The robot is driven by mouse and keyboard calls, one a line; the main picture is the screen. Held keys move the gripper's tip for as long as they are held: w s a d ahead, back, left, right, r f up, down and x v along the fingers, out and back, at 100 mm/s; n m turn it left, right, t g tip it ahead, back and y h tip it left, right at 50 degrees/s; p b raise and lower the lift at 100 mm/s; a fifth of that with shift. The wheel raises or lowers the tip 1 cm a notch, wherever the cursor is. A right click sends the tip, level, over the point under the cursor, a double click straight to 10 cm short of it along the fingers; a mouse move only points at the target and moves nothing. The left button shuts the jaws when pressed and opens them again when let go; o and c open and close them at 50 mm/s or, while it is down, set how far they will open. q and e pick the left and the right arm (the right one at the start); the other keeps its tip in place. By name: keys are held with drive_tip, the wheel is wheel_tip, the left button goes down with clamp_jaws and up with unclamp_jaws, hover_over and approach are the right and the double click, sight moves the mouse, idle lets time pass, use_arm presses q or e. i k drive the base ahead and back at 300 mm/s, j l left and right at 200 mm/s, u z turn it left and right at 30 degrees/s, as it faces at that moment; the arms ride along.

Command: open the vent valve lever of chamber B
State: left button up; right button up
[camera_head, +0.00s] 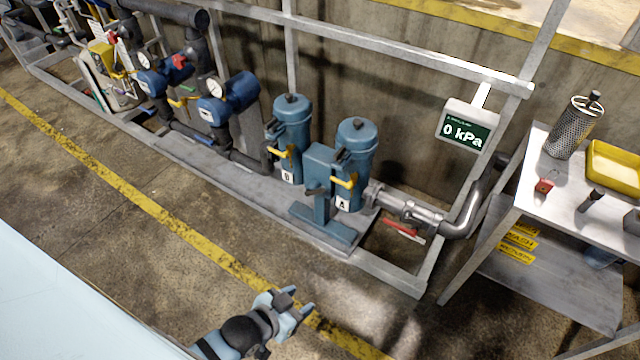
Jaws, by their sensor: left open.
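Chamber B (293,125) is the left one of two blue upright cylinders on the skid, with a white "B" label low on its front. A yellow lever (275,153) sits at its front left; its exact angle is too small to tell. Chamber A (355,150) stands to the right with its own yellow lever (345,182). My left gripper (297,304) is open and empty, low in the view over the floor, well in front of the skid and apart from both chambers. My right gripper is not in view.
A display (467,130) reads 0 kPa. A red-handled valve (403,230) sits on the pipe right of chamber A. A metal cart (560,200) with a mesh cylinder (573,127) and yellow tray (615,168) stands at right. Floor before the skid is clear.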

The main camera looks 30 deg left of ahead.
sight(284, 155)
drive_tip(key=i+u, duration=0.1)
drive_tip(key=u, duration=0.35)
drive_tip(key=l+u, duration=0.2)
drive_tip(key=u, duration=0.25)
drive_tip(key=i+l+u, duration=0.15)
drive_tip(key=u, duration=0.3)
drive_tip(key=i+l+z, duration=0.1)
drive_tip(key=i, duration=0.45)
drive_tip(key=i+l+z, duration=0.15)
drive_tip(key=i, duration=0.4)
drive_tip(key=l, duration=0.1)
